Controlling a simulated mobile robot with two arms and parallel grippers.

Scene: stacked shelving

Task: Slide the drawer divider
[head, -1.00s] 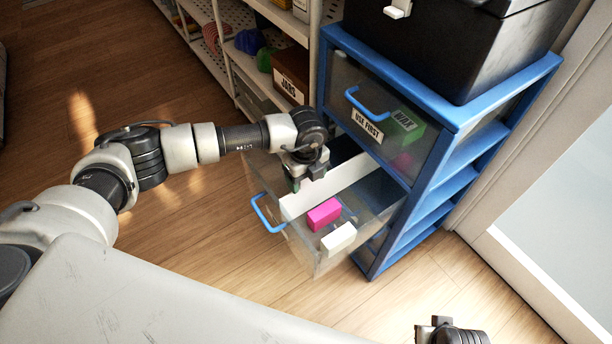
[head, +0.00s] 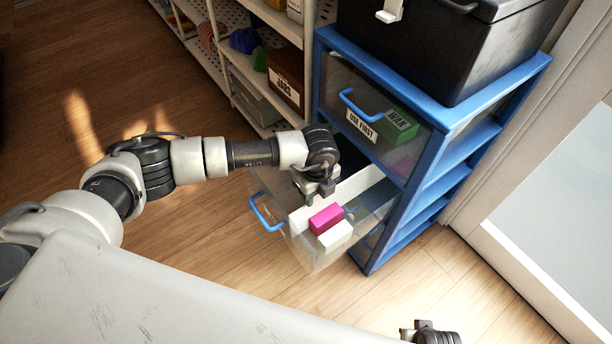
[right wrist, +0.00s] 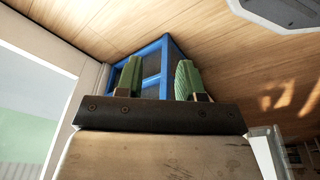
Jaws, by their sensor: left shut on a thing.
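The clear drawer (head: 312,262) with a blue handle (head: 265,213) is pulled out of the blue-framed unit. A long white divider (head: 358,183) stands across its inside. My left gripper (head: 318,194) is shut on the divider from above, hiding part of it. A pink block (head: 326,218) lies beside the divider on the right side, and a white block (head: 336,236) is against or very near the pink one. My right gripper (head: 430,328) is at the bottom edge; in the right wrist view its green fingers (right wrist: 156,80) are apart with nothing between them.
The blue drawer unit (head: 437,130) holds a closed upper drawer labelled USE FIRST (head: 362,125) with a green box inside. A black case (head: 440,50) sits on top. White shelving (head: 222,75) with bins stands behind to the left. The wooden floor around the drawer is clear.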

